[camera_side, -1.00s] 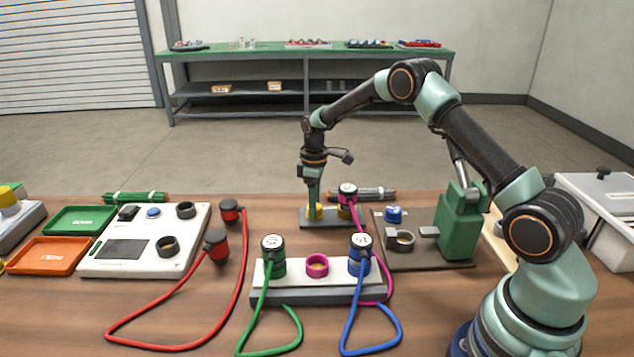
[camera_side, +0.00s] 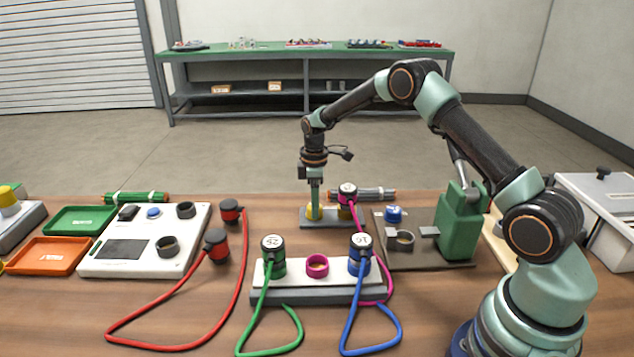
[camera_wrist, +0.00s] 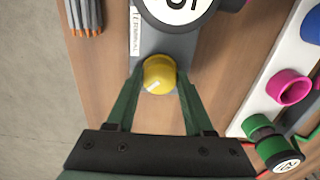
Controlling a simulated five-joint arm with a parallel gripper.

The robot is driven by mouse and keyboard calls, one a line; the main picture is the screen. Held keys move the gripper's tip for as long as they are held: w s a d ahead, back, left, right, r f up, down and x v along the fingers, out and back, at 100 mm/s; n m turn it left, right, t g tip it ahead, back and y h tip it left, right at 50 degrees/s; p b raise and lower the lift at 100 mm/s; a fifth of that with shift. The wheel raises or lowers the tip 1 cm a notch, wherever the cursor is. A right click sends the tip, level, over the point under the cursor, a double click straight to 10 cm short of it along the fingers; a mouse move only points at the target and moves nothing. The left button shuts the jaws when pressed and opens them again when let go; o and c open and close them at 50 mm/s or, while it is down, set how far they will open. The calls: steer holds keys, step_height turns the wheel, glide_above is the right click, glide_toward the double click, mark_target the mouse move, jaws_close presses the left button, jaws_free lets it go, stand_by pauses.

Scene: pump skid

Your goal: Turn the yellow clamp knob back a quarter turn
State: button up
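The yellow clamp knob (camera_side: 314,212) sits at the left end of a small grey terminal block (camera_side: 328,223) at the back of the table. In the wrist view the knob (camera_wrist: 160,72) is round, with a short white mark at its lower left. My gripper (camera_side: 314,203) points straight down at it. In the wrist view the two green fingers of my gripper (camera_wrist: 160,76) lie on either side of the knob, their tips against its sides, so it looks shut on the knob.
A plug with a magenta cable (camera_side: 347,193) stands on the same block, close right of my gripper. A white socket block (camera_side: 290,268) with green and blue cabled plugs is in front. A red cable (camera_side: 237,290) loops at left. Grey rods (camera_wrist: 83,15) lie behind.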

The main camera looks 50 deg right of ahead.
steer(key=o, duration=0.4)
steer(key=shift+r, duration=0.1)
step_height(320, 180, up, 12)
stand_by(0.4)
